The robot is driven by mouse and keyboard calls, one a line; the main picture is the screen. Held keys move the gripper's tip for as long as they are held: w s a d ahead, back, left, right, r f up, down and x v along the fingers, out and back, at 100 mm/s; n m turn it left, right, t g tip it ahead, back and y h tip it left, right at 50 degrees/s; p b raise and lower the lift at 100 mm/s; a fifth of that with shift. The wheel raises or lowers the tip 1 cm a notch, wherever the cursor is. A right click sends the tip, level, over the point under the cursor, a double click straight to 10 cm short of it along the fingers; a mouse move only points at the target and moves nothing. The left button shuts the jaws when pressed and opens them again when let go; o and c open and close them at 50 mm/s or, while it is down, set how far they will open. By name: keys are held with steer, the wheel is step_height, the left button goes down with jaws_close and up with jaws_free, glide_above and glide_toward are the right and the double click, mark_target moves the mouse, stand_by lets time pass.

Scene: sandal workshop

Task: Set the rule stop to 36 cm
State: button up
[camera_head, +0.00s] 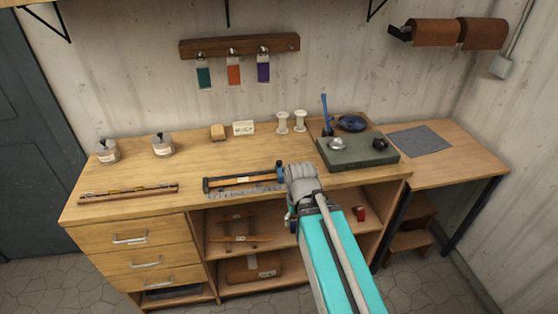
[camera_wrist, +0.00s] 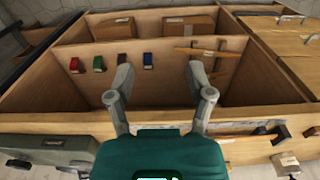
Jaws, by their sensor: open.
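The rule (camera_head: 240,181) lies on the bench top left of my arm, a long narrow bar with a dark upright piece at its left end and a scale strip along its front. A small blue upright piece (camera_head: 280,166) stands at its right end, close beside my wrist. I cannot tell which part is the stop, nor read the scale. In the wrist view my gripper (camera_wrist: 158,84) is open and empty, its two grey fingers apart in front of the shelf compartments. My arm hides the gripper in the head view.
A slim wooden rack (camera_head: 128,193) lies at the bench's left. A green slab (camera_head: 358,151) with a bowl stands at the right. Two bottles (camera_head: 107,152) (camera_head: 163,145) and two white spools (camera_head: 282,122) (camera_head: 299,121) stand behind. Open shelves (camera_head: 270,218) are below.

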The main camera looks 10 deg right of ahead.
mark_target(279, 161)
steer(key=w+r+m+p, duration=0.3)
steer(key=w+r+p, duration=0.1)
steer(key=w, duration=0.5)
steer(key=w+r+m+p, duration=0.3)
steer(key=w+r+p, duration=0.2)
steer(key=w, duration=0.5)
steer(key=w+r+m+p, duration=0.3)
steer(key=w+r+p, duration=0.1)
steer(key=w, duration=0.6)
steer(key=shift+r+p, duration=0.3)
steer(key=shift+r, duration=0.1)
steer(key=shift+f, duration=0.15)
step_height(279, 161, down, 14)
steer(key=b, duration=1.3)
steer(key=shift+r+b, duration=0.2)
steer(key=shift+b, duration=0.2)
jaws_close()
